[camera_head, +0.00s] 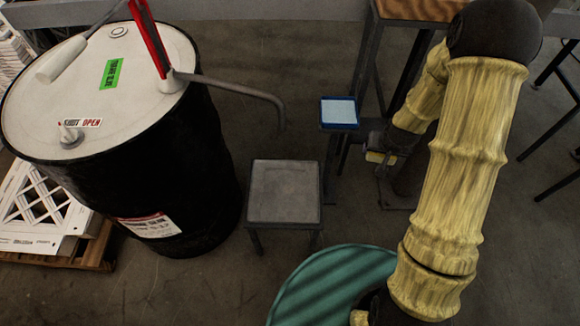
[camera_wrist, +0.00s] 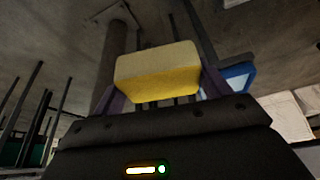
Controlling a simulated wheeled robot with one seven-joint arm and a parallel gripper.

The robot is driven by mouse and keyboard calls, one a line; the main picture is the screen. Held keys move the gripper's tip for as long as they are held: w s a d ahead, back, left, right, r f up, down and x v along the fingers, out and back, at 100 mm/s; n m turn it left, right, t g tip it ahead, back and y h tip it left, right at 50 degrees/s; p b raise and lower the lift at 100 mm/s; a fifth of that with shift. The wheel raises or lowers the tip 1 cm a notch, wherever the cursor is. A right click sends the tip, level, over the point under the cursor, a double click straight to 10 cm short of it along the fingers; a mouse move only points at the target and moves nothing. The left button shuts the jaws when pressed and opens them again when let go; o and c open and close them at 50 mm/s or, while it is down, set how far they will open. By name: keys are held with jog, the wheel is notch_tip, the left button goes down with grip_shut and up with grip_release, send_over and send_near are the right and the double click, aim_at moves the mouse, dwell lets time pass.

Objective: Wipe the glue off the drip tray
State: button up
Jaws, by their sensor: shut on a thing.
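My gripper (camera_wrist: 162,88) is shut on a yellow sponge (camera_wrist: 157,73), with a finger on each side of it in the wrist view. In the head view the sponge (camera_head: 381,157) is small and partly hidden by my gripper, right of the drip tray. The drip tray appears to be the square grey top (camera_head: 284,190) of a low stand, below the bent spout of the drum. My gripper is apart from it. Its top looks grey with faint marks; I cannot make out the glue clearly.
A black drum (camera_head: 190,170) with a white lid stands at left, with its spout (camera_head: 245,90) reaching right. A small blue tray (camera_head: 339,112) with a pale blue surface stands behind the drip tray. A round green surface (camera_head: 330,285) is at the front. Table legs stand at right.

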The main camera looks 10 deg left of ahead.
jog(key=s+a+f+n+b, duration=0.1)
jog(key=a+f+b, duration=0.3)
jog(key=a, duration=0.9)
jog(key=a+f+n+y+b, duration=0.1)
jog(key=a+f+b, duration=0.4)
jog(key=a+f, duration=0.6)
jog(key=a, duration=0.3)
jog(key=shift+s+f+n, duration=0.3)
jog(key=shift+s, duration=0.1)
